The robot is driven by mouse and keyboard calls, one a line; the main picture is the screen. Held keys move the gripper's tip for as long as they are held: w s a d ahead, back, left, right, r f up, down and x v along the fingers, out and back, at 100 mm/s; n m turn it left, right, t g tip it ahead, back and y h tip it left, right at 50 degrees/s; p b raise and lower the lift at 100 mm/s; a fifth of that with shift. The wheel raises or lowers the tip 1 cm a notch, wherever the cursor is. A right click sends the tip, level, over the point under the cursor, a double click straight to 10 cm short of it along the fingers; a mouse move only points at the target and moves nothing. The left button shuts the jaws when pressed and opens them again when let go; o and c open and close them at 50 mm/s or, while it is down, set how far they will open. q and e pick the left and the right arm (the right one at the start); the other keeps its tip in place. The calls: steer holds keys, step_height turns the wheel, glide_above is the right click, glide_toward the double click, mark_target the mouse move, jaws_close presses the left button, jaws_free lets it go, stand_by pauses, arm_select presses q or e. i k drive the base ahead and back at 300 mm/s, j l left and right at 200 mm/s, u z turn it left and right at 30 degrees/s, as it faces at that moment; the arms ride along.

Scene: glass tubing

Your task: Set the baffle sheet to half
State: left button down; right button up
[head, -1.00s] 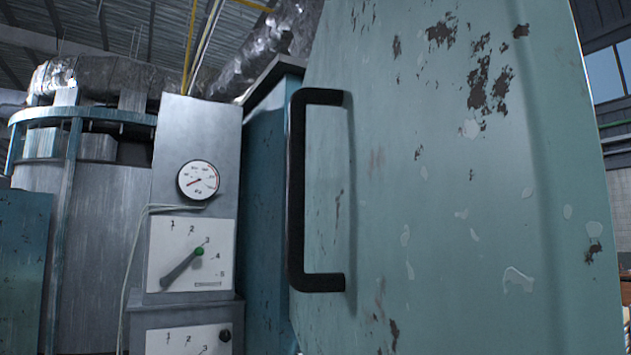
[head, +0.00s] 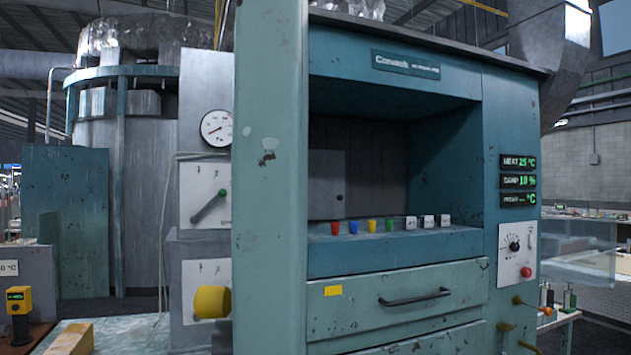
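I cannot tell for certain which part is the baffle sheet. A tall teal panel (head: 270,180) stands close in front of me, left of a teal machine's open recess (head: 360,190). Left of it, a white dial plate (head: 205,194) carries a grey lever (head: 208,207) with a green pivot, its free end pointing down and left. A second white plate (head: 193,272) sits below it, partly hidden by a yellow cylinder (head: 212,302). Neither of my grippers is in view.
Several small coloured cups (head: 353,227) and white blocks (head: 428,221) line the recess's front ledge. Below is a shut drawer with a black handle (head: 415,298). A round gauge (head: 216,128) is above the lever. A control plate (head: 517,250) with knobs is at right.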

mark_target(326, 168)
steer(key=i+l+u, duration=0.15)
steer(key=l+u, duration=0.15)
steer(key=l, duration=0.6)
steer(key=l+u, duration=0.3)
steer(key=l, duration=0.6)
steer(key=i+l+u, duration=0.15)
steer(key=i+l, duration=0.2)
steer(key=i+l+u, duration=0.1)
steer(key=i+l, duration=0.2)
steer(key=l, duration=0.15)
